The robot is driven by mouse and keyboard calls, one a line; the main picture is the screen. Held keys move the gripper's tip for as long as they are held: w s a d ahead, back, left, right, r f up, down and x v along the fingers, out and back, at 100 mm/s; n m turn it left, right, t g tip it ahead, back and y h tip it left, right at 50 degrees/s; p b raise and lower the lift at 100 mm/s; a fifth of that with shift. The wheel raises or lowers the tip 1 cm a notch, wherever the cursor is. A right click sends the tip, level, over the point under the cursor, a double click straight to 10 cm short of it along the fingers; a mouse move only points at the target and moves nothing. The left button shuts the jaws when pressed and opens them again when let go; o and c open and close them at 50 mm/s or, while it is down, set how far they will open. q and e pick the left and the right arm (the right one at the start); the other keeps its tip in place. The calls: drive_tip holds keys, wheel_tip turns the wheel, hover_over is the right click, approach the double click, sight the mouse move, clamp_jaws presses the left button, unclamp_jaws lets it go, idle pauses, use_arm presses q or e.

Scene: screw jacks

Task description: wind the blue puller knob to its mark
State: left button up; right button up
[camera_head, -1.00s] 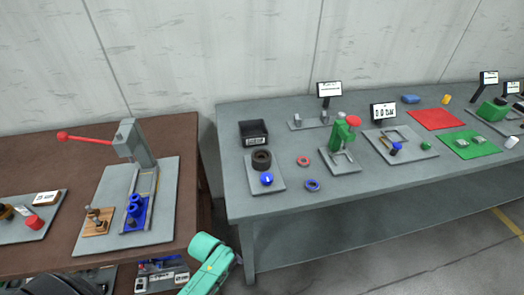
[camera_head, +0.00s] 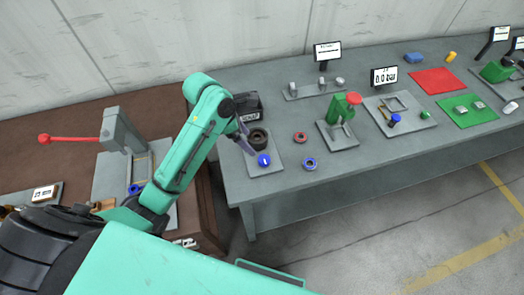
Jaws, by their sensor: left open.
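The blue knob (camera_head: 264,160), with a small white mark on it, is at the front of a grey plate (camera_head: 267,170) on the left end of the grey table. A dark round ring-shaped part (camera_head: 258,138) stands just behind it on the same plate. My left gripper (camera_head: 246,145) is over the plate's left side, beside the dark part and to the upper left of the knob. Its fingers are small and dark here; it is open and shows nothing held. I cannot tell whether it touches anything. My right gripper is not in view.
A black bin (camera_head: 248,104) stands behind the plate. A red ring (camera_head: 300,137) and a blue ring (camera_head: 309,164) lie to the right, near a green-and-red device (camera_head: 342,108).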

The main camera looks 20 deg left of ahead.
use_arm(q)
hover_over(264, 159)
drive_tip(key=s+a, duration=0.2)
wheel_tip(264, 159, down, 6)
drive_tip(key=shift+a+f+p, duration=0.1)
drive_tip(key=shift+p, duration=0.25)
drive_tip(key=x, duration=0.2)
drive_tip(key=w+x, duration=0.1)
drive_tip(key=x, duration=0.2)
drive_tip(key=shift+f+p, duration=0.1)
drive_tip(key=shift+p, duration=0.2)
drive_tip(key=shift+f, duration=0.3)
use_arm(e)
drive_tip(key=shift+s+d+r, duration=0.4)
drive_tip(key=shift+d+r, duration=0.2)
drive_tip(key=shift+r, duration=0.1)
use_arm(q)
drive_tip(key=shift+s, duration=0.1)
drive_tip(key=shift+c, duration=0.3)
clamp_jaws()
drive_tip(key=shift+m, duration=0.3)
